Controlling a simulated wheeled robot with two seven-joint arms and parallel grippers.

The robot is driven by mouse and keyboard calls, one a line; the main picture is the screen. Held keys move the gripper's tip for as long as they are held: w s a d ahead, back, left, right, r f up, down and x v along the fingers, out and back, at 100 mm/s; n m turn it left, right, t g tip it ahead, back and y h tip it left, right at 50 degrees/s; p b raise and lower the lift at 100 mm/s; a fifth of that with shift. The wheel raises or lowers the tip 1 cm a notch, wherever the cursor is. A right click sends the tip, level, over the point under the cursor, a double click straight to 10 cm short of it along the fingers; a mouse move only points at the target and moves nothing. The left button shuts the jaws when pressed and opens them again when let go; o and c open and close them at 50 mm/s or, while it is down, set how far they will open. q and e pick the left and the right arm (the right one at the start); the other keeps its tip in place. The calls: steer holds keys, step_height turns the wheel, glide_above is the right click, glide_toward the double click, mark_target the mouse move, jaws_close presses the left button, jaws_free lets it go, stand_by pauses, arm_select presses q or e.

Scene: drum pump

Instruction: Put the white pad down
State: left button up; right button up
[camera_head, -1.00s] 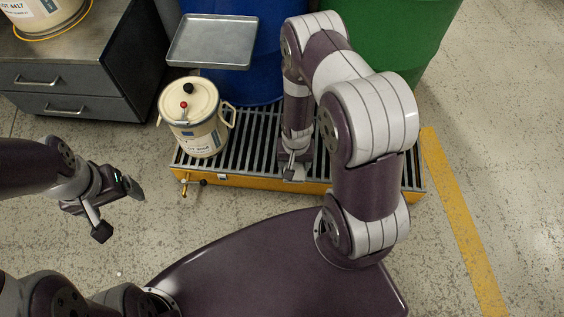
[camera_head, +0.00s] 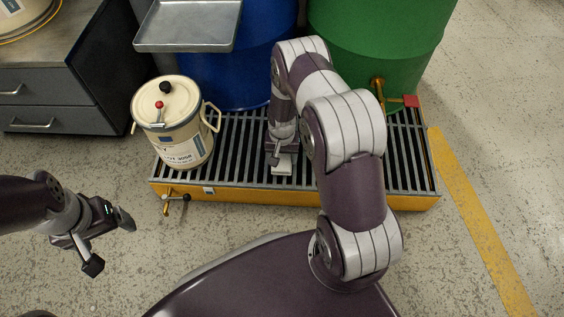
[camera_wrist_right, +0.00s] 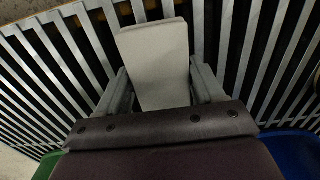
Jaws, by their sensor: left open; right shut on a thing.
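The white pad (camera_wrist_right: 155,62) is a pale flat block held between the two fingers of my right gripper (camera_wrist_right: 160,85) in the right wrist view. The slatted grate (camera_wrist_right: 282,60) lies behind it; I cannot tell whether the pad touches the slats. In the head view my right gripper (camera_head: 281,160) points down over the middle of the grate (camera_head: 236,150), with the pad showing as a small pale patch (camera_head: 283,168). My left gripper (camera_head: 112,245) is open and empty above the floor at the left.
A cream lidded pot (camera_head: 178,125) stands on the grate's left end. A grey tray (camera_head: 188,28), a blue drum (camera_head: 262,70) and a green drum (camera_head: 350,40) with a red-handled tap (camera_head: 410,101) are behind. A grey drawer cabinet (camera_head: 60,95) stands left. The grate's right part is clear.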

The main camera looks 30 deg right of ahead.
steer(key=shift+f, duration=0.55)
arm_select(q)
steer(key=shift+f, duration=0.5)
arm_select(e)
steer(key=shift+f, duration=0.1)
steer(key=o, duration=0.9)
steer(key=shift+o, duration=0.2)
